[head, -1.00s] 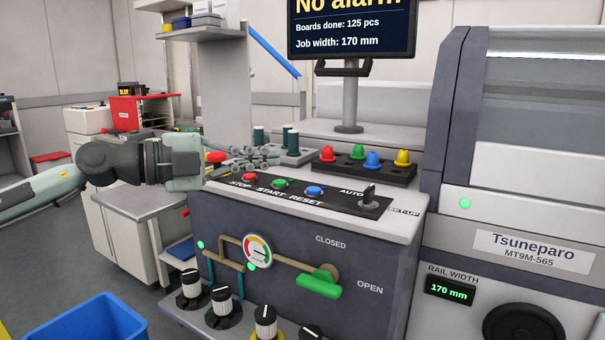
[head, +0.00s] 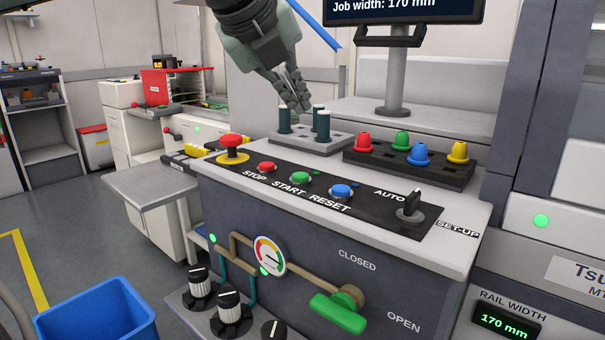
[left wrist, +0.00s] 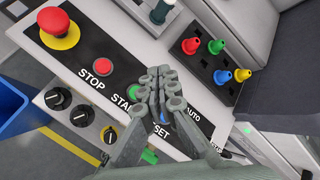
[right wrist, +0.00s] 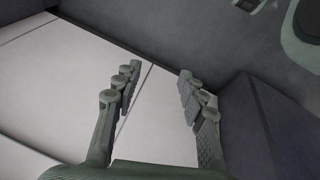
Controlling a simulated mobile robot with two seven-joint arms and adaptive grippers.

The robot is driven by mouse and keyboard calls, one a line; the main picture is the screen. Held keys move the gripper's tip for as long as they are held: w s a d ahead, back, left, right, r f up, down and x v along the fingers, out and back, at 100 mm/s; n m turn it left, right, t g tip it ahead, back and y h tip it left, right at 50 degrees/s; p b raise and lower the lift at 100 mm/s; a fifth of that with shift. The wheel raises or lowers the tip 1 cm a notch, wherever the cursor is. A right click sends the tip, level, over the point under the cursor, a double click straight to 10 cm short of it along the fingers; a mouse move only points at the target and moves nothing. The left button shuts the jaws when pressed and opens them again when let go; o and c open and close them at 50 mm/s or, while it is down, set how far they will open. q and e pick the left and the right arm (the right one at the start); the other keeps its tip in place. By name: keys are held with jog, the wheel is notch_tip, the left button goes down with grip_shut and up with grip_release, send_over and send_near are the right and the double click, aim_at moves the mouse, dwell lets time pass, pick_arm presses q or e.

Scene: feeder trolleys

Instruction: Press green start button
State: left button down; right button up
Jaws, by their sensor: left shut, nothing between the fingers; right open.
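The green start button (head: 301,178) sits on the black strip of the console top, between the red stop button (head: 267,168) and the blue reset button (head: 341,191).
A red emergency-stop knob (head: 231,146) stands at the strip's left end and an AUTO/SET-UP switch (head: 411,205) at its right. A peg block (head: 318,142) and a rack of coloured caps (head: 437,172) stand behind. A green valve handle (head: 338,314) juts from the front.

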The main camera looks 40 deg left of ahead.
aim_at(298, 177)
pick_arm(q)
jog(key=shift+f+b, duration=1)
jog(key=shift+f, duration=0.95)
notch_tip(298, 177, down, 3)
jog(key=shift+w+r+b, duration=0.1)
jog(key=shift+r+b, duration=0.1)
jog(key=shift+b, duration=0.4)
jog(key=shift+f+b, duration=0.55)
jog(key=shift+b, duration=0.2)
jog(key=shift+f+b, duration=0.6)
jog(key=shift+b, duration=0.05)
pick_arm(e)
jog(key=w+a+r+n+t+y, duration=0.1)
jog(key=w+a+r+t+y, duration=0.3)
jog(key=w+a+r+t, duration=0.6)
jog(key=shift+w+a+r+n+y, duration=0.35)
jog(key=shift+w+a+r, duration=1.15)
jog(key=shift+r, duration=1.3)
pick_arm(q)
jog(key=shift+f, duration=0.1)
pick_arm(e)
jog(key=shift+s+a+f, duration=0.1)
jog(key=shift+s+a, duration=0.2)
pick_arm(q)
jog(key=shift+f+b, duration=0.4)
jog(key=shift+b, duration=0.6)
pick_arm(e)
jog(key=shift+f, duration=0.8)
